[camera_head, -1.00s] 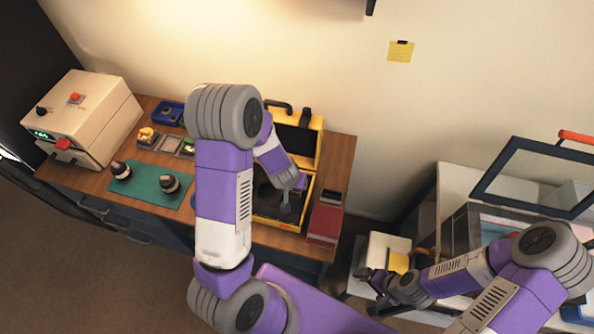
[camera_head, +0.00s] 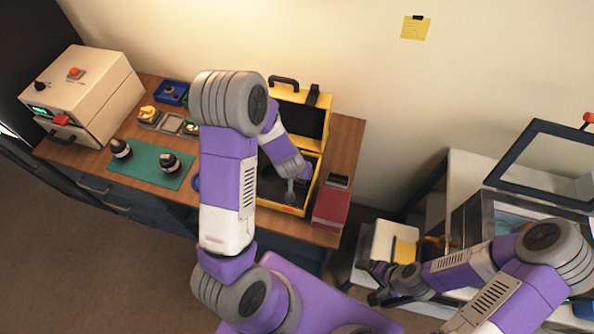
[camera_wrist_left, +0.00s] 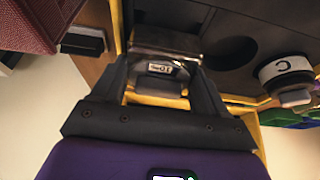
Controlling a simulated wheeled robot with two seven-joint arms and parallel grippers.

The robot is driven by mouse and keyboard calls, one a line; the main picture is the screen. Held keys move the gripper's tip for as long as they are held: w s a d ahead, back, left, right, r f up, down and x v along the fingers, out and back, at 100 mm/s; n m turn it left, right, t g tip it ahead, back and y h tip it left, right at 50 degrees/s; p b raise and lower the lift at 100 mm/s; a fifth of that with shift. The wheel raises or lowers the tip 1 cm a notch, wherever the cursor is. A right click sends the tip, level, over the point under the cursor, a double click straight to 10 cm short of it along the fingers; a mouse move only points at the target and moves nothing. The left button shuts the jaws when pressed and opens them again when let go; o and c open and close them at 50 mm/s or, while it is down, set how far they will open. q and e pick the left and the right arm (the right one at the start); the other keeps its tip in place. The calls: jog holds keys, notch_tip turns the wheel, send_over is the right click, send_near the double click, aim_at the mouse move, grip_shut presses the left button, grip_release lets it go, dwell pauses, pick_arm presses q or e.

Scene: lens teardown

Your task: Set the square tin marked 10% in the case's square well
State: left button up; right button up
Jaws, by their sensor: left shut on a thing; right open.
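The yellow case (camera_head: 296,211) stands open on the wooden bench, with a dark insert inside. My left gripper (camera_head: 290,198) reaches down into it. In the left wrist view my left gripper (camera_wrist_left: 165,88) is shut on the square tin (camera_wrist_left: 160,68), a shiny metal box with a pale label that reads about 10%, upside down. The tin is at the insert, beside a round well (camera_wrist_left: 231,52). The square well cannot be made out, and I cannot tell whether the tin is seated. My right gripper (camera_head: 378,287) is open, far to the right, by the side table.
A white cylinder marked C (camera_wrist_left: 284,70) stands in the case near its edge. A red box (camera_head: 331,208) stands just right of the case. A green mat (camera_head: 150,168) with two dark lens parts lies left. A cream machine (camera_head: 85,95) stands at the far left.

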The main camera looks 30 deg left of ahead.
pick_arm(q)
jog(key=shift+s, duration=0.1)
jog(key=shift+f+b, duration=1.35)
jog(key=shift+f, duration=0.2)
jog(key=o, duration=1.1)
jog(key=shift+d, duration=0.1)
jog(key=shift+c, duration=0.6)
jog(key=shift+o, duration=0.5)
